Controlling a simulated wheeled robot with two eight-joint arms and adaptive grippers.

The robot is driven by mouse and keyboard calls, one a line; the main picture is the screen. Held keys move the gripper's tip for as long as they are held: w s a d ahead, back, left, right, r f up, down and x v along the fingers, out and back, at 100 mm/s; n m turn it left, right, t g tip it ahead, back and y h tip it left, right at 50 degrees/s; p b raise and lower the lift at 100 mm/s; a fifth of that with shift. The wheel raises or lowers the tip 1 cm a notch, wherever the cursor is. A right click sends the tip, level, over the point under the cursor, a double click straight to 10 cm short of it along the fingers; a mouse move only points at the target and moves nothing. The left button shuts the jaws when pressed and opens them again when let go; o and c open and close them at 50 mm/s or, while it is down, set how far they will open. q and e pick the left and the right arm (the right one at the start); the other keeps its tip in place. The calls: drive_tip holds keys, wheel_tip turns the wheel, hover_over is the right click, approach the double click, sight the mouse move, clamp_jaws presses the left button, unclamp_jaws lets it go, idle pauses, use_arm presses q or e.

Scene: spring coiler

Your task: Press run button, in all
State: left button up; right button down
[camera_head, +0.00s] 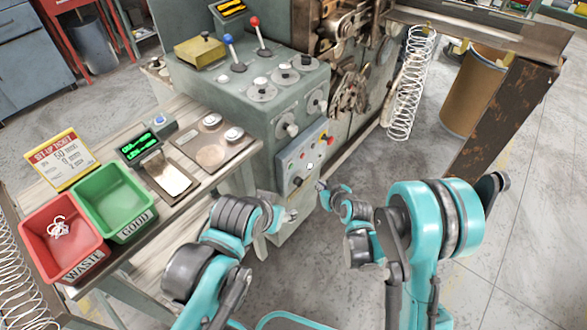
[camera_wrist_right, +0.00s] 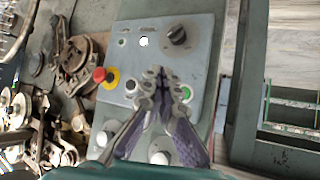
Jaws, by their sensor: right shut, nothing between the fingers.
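The control panel (camera_head: 303,160) is a light grey box on the front of the green machine. A green-ringed button (camera_wrist_right: 186,93) is partly hidden by my finger. I cannot read which button is run. My right gripper (camera_wrist_right: 157,76) is shut and empty, its tips over the panel between the two buttons; contact cannot be told. My left gripper (camera_head: 274,214) is low, left of the panel; its fingers are unclear.
A wooden bench on the left bears a red waste bin (camera_head: 63,237), a green good bin (camera_head: 115,200), and a digital readout (camera_head: 139,146). A wire coil (camera_head: 408,85) hangs right of the machine, near a brown drum (camera_head: 470,90). Floor at the right is clear.

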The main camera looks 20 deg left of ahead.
sight(291, 167)
drive_tip(key=w+a, duration=0.3)
drive_tip(key=a, duration=0.5)
drive_tip(key=shift+a, duration=0.15)
drive_tip(key=shift+a, duration=0.1)
idle(1.4)
drive_tip(key=shift+w+a, duration=0.15)
drive_tip(key=shift+a, duration=0.15)
